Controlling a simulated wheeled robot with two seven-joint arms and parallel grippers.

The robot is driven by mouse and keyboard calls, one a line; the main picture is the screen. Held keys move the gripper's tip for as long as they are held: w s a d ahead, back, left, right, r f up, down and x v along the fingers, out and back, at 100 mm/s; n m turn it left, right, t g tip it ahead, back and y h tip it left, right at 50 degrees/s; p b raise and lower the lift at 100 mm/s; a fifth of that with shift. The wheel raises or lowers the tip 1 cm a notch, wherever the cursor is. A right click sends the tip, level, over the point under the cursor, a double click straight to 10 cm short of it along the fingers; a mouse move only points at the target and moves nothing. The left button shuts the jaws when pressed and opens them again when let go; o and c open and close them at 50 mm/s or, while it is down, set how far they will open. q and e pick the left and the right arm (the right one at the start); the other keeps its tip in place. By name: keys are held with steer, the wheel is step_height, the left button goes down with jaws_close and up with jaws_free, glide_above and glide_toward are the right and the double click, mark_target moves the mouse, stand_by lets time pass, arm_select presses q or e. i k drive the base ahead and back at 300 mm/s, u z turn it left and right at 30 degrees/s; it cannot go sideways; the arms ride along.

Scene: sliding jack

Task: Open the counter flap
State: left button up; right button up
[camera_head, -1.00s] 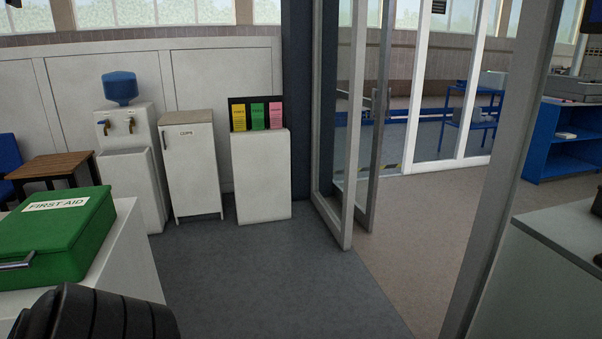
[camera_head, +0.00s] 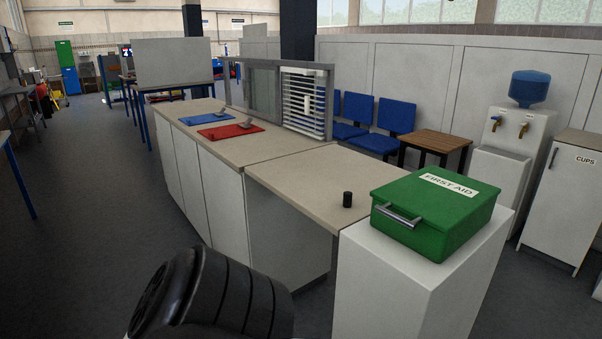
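The counter flap (camera_head: 312,187) is a beige board lying level, between the longer counter (camera_head: 240,146) on its left and a white pedestal (camera_head: 390,290) on its right. A small dark cylindrical knob (camera_head: 347,199) stands on its top near the right end. The space under the flap is open near the pedestal. A dark ribbed part of my own arm shows at the bottom left. Neither of my grippers is in view.
A green first aid box (camera_head: 436,212) with a metal handle sits on the pedestal. Red (camera_head: 230,130) and blue (camera_head: 204,118) mats lie on the counter by a shuttered window frame (camera_head: 305,100). Blue chairs (camera_head: 394,117) and a wooden table (camera_head: 436,142) stand behind. Floor at the left is clear.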

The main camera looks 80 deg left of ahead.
mark_target(331, 184)
steer(key=u, duration=2.3)
steer(key=i, duration=0.65)
steer(key=u, duration=0.4)
